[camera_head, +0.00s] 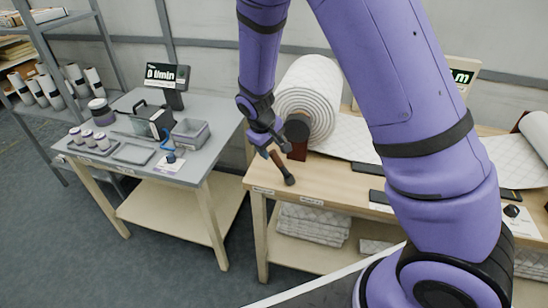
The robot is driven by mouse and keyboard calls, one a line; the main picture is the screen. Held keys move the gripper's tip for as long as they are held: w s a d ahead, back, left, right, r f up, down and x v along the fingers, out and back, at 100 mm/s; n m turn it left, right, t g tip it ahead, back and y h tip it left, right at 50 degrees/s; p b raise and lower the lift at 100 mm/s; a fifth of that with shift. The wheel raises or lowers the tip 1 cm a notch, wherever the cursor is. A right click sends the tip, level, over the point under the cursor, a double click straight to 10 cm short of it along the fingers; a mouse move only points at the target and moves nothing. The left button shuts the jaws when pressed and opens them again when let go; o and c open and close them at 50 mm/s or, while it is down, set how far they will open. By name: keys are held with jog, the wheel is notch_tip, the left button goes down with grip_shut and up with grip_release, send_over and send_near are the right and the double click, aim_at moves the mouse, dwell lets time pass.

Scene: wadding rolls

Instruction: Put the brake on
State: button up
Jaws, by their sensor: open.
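A large white quilted wadding roll (308,92) sits at the left end of the wooden bench (330,183), with its sheet running right along the top. A dark round hub (297,128) shows at the roll's end, above a reddish-brown support (298,152). A brake lever (281,168) with a brown shaft and a black knob slants down to the right, in front of the bench's left edge. My gripper (272,150) is open at the upper end of the lever, left of the hub. Whether its fingers touch the lever is unclear.
A grey table (217,133) at the left bears a display, a machine, a tray and several small rolls. A gap separates it from the bench. Folded wadding (311,225) lies on the bench's lower shelf. My arm hides the bench's middle.

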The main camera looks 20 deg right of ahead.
aim_at(272, 152)
jog(key=x, duration=0.5)
jog(key=shift+d+f, duration=0.1)
jog(key=shift+f, duration=0.3)
grip_shut()
